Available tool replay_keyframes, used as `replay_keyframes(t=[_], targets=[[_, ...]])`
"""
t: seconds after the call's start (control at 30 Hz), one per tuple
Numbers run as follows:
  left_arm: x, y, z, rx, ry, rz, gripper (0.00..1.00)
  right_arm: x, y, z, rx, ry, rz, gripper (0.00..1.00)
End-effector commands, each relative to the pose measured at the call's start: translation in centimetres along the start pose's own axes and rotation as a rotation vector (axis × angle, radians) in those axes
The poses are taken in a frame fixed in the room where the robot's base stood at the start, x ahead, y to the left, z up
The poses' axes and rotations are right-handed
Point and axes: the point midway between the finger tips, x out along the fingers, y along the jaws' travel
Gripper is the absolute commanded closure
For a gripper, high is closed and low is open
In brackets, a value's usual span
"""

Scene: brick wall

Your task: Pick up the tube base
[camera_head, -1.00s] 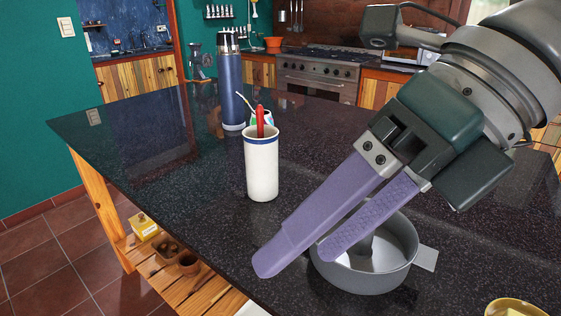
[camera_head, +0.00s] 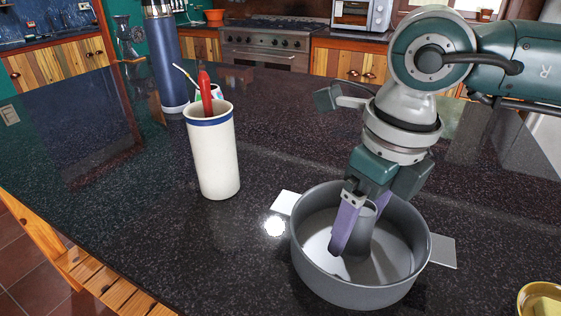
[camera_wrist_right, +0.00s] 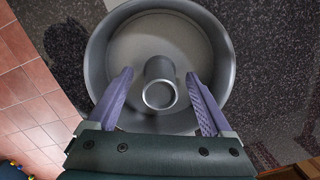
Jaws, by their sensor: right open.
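The tube base is a round grey pan (camera_head: 345,291) with flat tabs at its sides and a hollow upright tube (camera_wrist_right: 160,84) in the middle. It stands on the dark counter at the lower right of the head view. In the wrist view its round wall (camera_wrist_right: 97,50) surrounds the tube. My right gripper (camera_head: 354,240) is open, with its purple fingers reaching down inside the pan. In the wrist view the fingers are spread to the left and right of the tube, with gaps on both sides. The fingers partly hide the tube in the head view. My left gripper is out of view.
A white cup (camera_head: 212,157) with a blue band and a red item inside stands left of the pan. A blue bottle (camera_head: 166,65) is behind it. A yellow bowl (camera_head: 540,297) is at the lower right. The counter's left part is clear.

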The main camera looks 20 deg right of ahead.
Motion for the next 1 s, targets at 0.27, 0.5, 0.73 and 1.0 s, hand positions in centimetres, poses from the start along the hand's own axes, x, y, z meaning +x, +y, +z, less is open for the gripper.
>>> replay_keyframes(t=[0.27, 0.5, 0.73, 1.0], targets=[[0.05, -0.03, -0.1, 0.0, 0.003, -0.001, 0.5, 1.56, 0.02, 0.0, -0.002, -0.001, 0.0, 0.15], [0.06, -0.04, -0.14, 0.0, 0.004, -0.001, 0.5, 1.51, 0.03, 0.01, -0.001, -0.001, 0.0, 0.32], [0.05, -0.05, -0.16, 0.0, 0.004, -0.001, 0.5, 1.49, 0.02, 0.03, -0.001, -0.002, 0.0, 0.58], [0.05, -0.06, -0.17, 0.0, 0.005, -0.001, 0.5, 1.48, 0.03, 0.03, -0.001, -0.002, 0.001, 0.89]])
